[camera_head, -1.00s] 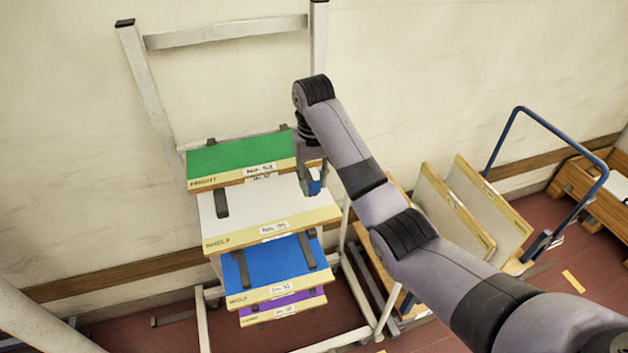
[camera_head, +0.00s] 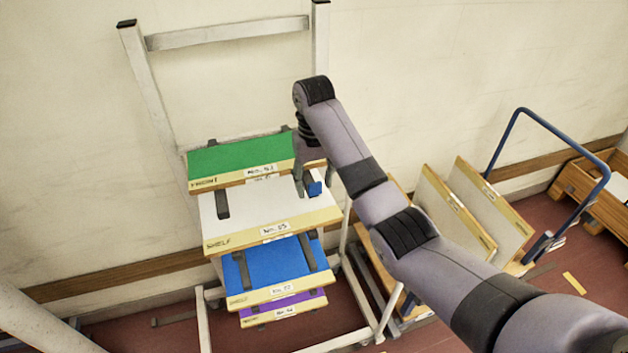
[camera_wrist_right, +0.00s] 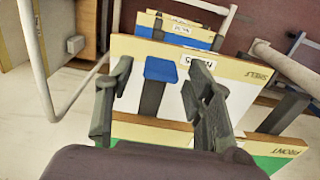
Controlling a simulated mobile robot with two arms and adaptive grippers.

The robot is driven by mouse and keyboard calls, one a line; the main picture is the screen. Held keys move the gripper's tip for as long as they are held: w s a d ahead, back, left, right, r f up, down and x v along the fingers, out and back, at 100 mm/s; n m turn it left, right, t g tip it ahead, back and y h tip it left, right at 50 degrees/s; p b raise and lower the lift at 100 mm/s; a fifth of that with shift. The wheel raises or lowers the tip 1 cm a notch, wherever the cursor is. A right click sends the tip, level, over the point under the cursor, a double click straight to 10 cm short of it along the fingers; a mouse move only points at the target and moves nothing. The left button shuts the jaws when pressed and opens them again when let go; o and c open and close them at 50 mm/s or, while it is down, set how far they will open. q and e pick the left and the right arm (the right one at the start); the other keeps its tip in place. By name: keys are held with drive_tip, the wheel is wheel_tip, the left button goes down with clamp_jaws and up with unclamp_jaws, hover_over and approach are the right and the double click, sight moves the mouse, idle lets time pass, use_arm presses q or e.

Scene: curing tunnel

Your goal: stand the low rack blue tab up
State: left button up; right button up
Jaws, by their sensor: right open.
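A blue tab (camera_head: 315,188) on a dark strip is at the right side of the white shelf (camera_head: 255,212), just below the green top shelf. The right wrist view shows the blue tab (camera_wrist_right: 163,70) on its dark strip in front of the white surface; I cannot tell how far it is tilted. My right gripper (camera_head: 314,185) is open, with one finger on each side of the tab. In the right wrist view the gripper (camera_wrist_right: 165,76) shows gaps between both fingers and the tab. My left gripper is not in view.
The green shelf (camera_head: 240,157) is above the white one; a blue shelf (camera_head: 272,268) and a purple shelf (camera_head: 290,306) are below. A dark strip (camera_head: 222,205) lies on the white shelf's left. Leaning boards (camera_head: 455,215) and a blue-handled cart (camera_head: 497,150) stand to the right.

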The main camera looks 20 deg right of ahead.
sight(316, 183)
drive_tip(key=shift+r, duration=0.1)
drive_tip(key=shift+w+r, duration=0.35)
drive_tip(key=shift+r, duration=0.8)
drive_tip(key=shift+s+d+r, duration=0.2)
drive_tip(key=shift+s+r, duration=0.1)
drive_tip(key=shift+r, duration=0.1)
wheel_tip(316, 183, up, 9)
drive_tip(key=shift+a+f, duration=0.15)
